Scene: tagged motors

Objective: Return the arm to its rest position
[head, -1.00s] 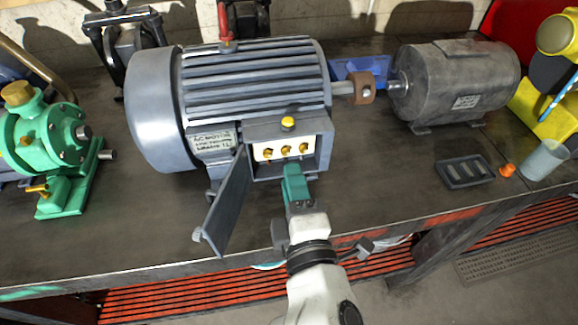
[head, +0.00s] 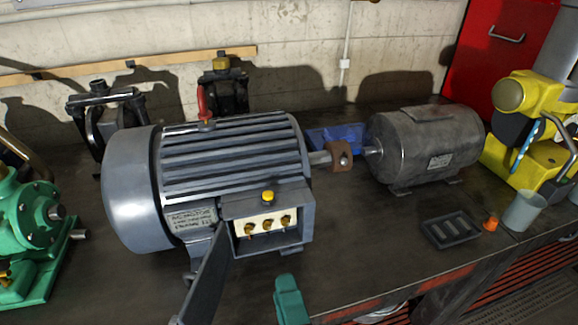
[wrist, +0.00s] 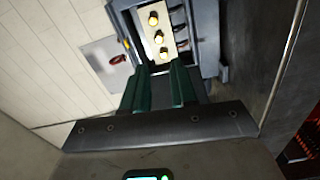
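My gripper (head: 290,300) shows at the bottom edge of the head view as a green fingertip part, just in front of the open terminal box (head: 225,232) of the large grey motor (head: 235,165). The rest of my arm is out of that view. In the wrist view my gripper's two green fingers (wrist: 160,68) stand apart with nothing seen between them. Beyond the fingertips is the terminal box with its pale plate and brass terminals (wrist: 158,38). The fingers appear clear of the box in the head view.
The box's open door (head: 205,280) hangs forward, left of my gripper. A green pump (head: 35,235) stands at the left. A smaller grey motor (head: 428,150), a black tray (head: 450,229), an orange cap (head: 490,222) and a cup (head: 525,211) are at the right.

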